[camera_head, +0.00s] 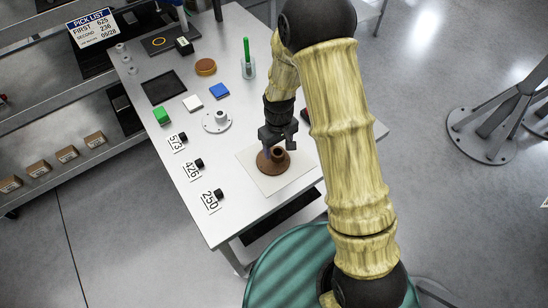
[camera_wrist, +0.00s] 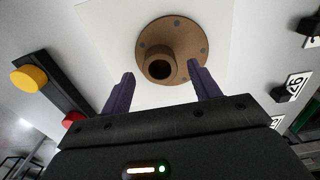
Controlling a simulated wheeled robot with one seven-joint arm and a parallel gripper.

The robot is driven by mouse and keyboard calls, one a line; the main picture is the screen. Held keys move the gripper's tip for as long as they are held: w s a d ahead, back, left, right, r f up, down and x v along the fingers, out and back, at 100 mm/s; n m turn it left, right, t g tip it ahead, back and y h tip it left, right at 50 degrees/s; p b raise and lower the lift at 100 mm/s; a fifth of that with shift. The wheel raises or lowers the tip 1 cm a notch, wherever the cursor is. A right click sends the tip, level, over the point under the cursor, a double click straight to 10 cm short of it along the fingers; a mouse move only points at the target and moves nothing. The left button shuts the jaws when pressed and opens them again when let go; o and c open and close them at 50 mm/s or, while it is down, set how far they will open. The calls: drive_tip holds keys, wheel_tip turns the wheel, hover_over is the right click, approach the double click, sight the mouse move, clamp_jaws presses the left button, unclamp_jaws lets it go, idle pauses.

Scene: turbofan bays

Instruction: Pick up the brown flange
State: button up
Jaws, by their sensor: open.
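The brown flange (camera_head: 272,162) lies on a white square sheet (camera_head: 287,179) near the front of the table. It has a round base with bolt holes and a raised hollow hub, which shows in the wrist view (camera_wrist: 172,50). My gripper (camera_head: 277,147) is open and points down close above the flange in the head view. In the wrist view its two dark fingers (camera_wrist: 160,82) are spread, one on each side of the hub's near end. Nothing is between the fingertips. I cannot tell the exact height gap.
A grey-white flange (camera_head: 217,121) stands to the left of the sheet. Number tags 573 (camera_head: 176,142), 426 (camera_head: 192,169) and 250 (camera_head: 211,200) line the left edge. Blue (camera_head: 219,91), white and green blocks lie farther back. A dark bar with yellow (camera_wrist: 28,78) and red buttons is near the gripper.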

sight(278, 152)
drive_tip(key=shift+f+p, duration=0.35)
drive_tip(key=shift+f, duration=1.35)
clamp_jaws()
